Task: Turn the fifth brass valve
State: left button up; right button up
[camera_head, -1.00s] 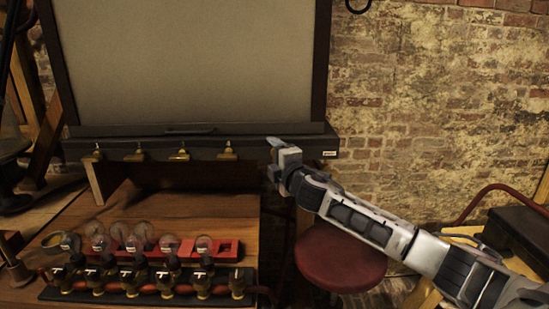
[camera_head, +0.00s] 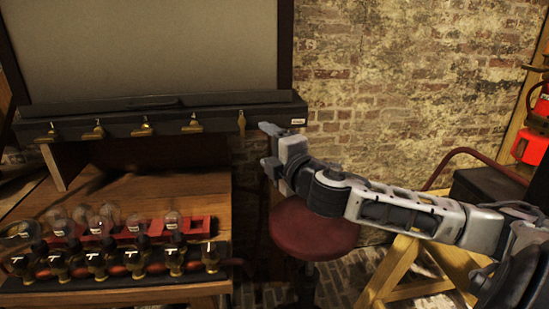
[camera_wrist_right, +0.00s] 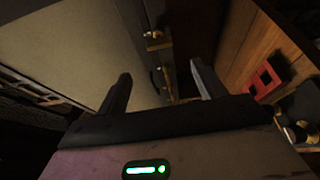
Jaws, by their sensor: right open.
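Brass valves sit along the front of the black ledge (camera_head: 160,120) below the grey board. The fifth and rightmost brass valve (camera_head: 241,122) shows a narrow, upright handle; the others, such as the fourth valve (camera_head: 193,124), have handles lying across. My right gripper (camera_head: 266,146) is just right of and below the fifth valve, apart from it in the picture. In the right wrist view its two fingers (camera_wrist_right: 161,70) are spread with nothing between them. Brass pieces on the ledge (camera_wrist_right: 155,40) show beyond the fingers, dim. My left gripper is out of view.
Below, a wooden bench (camera_head: 190,192) carries glass bulbs (camera_head: 108,212), a red tray (camera_head: 200,224) and a row of small T-handled taps (camera_head: 135,258). A red round stool (camera_head: 315,230) stands under my right arm. A yellow trestle (camera_head: 395,265) is at right.

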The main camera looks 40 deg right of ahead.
jog(key=shift+s+a, duration=0.15)
jog(key=shift+s, duration=0.95)
